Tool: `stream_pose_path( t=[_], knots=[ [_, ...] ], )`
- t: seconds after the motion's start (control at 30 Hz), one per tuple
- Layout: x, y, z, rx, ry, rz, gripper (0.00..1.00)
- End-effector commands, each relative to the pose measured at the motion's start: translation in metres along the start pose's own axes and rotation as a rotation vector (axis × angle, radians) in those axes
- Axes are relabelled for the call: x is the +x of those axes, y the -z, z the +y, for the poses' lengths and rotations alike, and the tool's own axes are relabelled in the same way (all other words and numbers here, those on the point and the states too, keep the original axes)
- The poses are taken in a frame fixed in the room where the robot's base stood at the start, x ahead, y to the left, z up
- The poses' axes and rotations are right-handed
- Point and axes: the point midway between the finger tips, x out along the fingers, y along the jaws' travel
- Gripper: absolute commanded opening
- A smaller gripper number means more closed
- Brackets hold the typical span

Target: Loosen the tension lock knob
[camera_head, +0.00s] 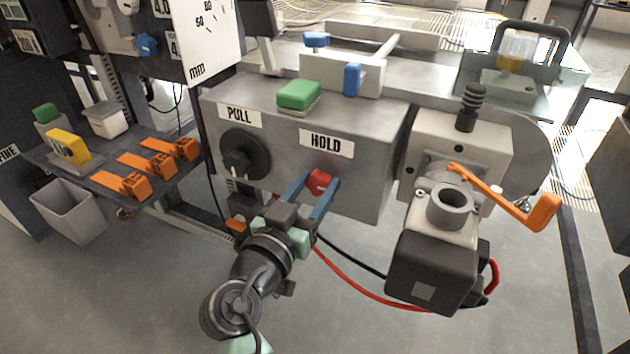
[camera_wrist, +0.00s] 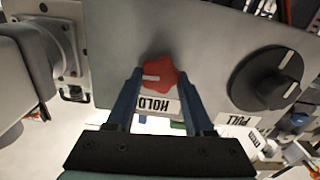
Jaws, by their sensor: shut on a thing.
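The red lobed knob (camera_head: 319,181) sits on the front face of the grey box, just below the HOLD label (camera_head: 326,142). I take it to be the tension lock knob. In the wrist view the red knob (camera_wrist: 159,74) lies between the tips of my blue fingers and shows a pale pointer mark on its left side. My gripper (camera_head: 318,186) reaches up from below and is shut on the red knob, one finger on each side. The fingers hide part of the knob's sides. In the wrist view my gripper (camera_wrist: 160,85) points straight at the panel.
A black dial (camera_head: 243,155) under the PULL label (camera_head: 239,115) is left of the knob. A grey motor block (camera_head: 432,265) and an orange crank handle (camera_head: 510,203) stand to the right. Red and black cables hang below the box. Orange tools (camera_head: 150,165) lie on the left shelf.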

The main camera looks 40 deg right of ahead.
Motion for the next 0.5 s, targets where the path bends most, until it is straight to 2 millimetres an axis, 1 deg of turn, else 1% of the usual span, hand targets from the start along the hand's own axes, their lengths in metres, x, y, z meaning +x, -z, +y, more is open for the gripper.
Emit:
stream_pose_path(
  t=[0.17, 0.5],
  knots=[
    [-0.0005, 0.0016, -0.0008, -0.124, 0.001, -0.001, 0.0],
    [-0.0006, 0.0016, -0.0019, -0.442, 0.001, -0.002, 0.0]
  ],
)
